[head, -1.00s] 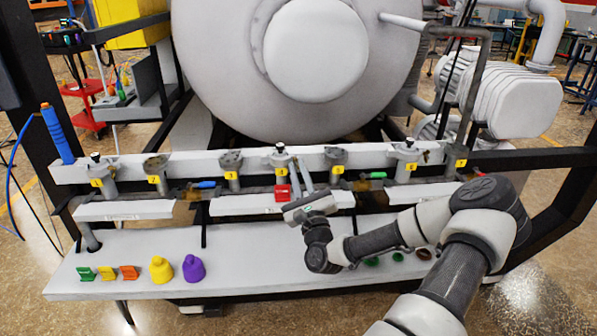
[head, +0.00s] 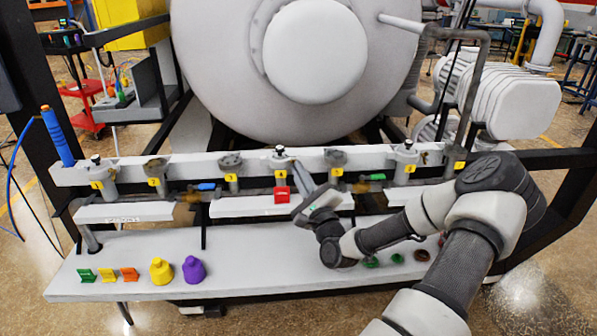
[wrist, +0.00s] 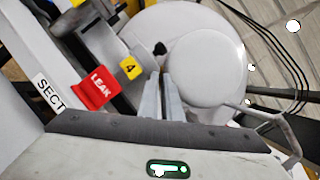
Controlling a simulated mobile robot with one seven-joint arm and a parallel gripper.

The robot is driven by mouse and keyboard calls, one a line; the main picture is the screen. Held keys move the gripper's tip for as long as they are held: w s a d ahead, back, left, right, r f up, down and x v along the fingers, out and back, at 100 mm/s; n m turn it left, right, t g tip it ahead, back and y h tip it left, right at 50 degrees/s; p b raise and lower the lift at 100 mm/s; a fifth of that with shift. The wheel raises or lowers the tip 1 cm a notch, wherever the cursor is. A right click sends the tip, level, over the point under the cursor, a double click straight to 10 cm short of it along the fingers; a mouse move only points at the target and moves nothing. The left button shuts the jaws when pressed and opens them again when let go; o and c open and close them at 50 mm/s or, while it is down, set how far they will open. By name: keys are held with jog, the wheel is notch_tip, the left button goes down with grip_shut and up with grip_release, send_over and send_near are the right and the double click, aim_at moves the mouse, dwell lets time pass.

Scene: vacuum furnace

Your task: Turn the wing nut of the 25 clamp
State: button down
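My gripper (head: 300,165) is at the fitting marked 4 (head: 280,160) on the long white rail, with its fingertips just right of that fitting. In the wrist view the two grey fingers (wrist: 161,78) stand side by side with a narrow gap, and nothing shows between them. A black knob (wrist: 160,48) shows just beyond the fingertips, near the yellow 4 label (wrist: 130,67). I cannot make out a wing nut or the number 25, so which fitting carries that clamp is unclear.
A red LEAK tag (head: 282,194) hangs below fitting 4; it also shows in the wrist view (wrist: 96,88). Other numbered fittings line the rail (head: 130,168). The white shelf (head: 250,265) holds coloured clips, a yellow and a purple piece (head: 194,269). The large furnace drum (head: 230,90) stands behind.

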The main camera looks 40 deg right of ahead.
jog(key=n, duration=0.1)
jog(key=n+y+p, duration=0.1)
jog(key=n, duration=0.1)
jog(key=n+g+y+p, duration=0.1)
jog(key=n, duration=0.1)
jog(key=shift+s+d+r, duration=0.1)
jog(key=shift+r, duration=0.3)
jog(key=n+p, duration=0.1)
jog(key=n, duration=0.1)
jog(key=n+g+p, duration=0.1)
jog(key=n, duration=0.1)
jog(key=shift+r+n+g+y, duration=0.1)
jog(key=shift+n+g+y, duration=0.2)
jog(key=c, duration=2.2)
grip_release()
jog(key=shift+s, duration=0.1)
jog(key=s+a, duration=0.1)
jog(key=s, duration=1)
jog(key=s+a+p, duration=0.1)
jog(key=s, duration=0.5)
jog(key=shift+a, duration=0.35)
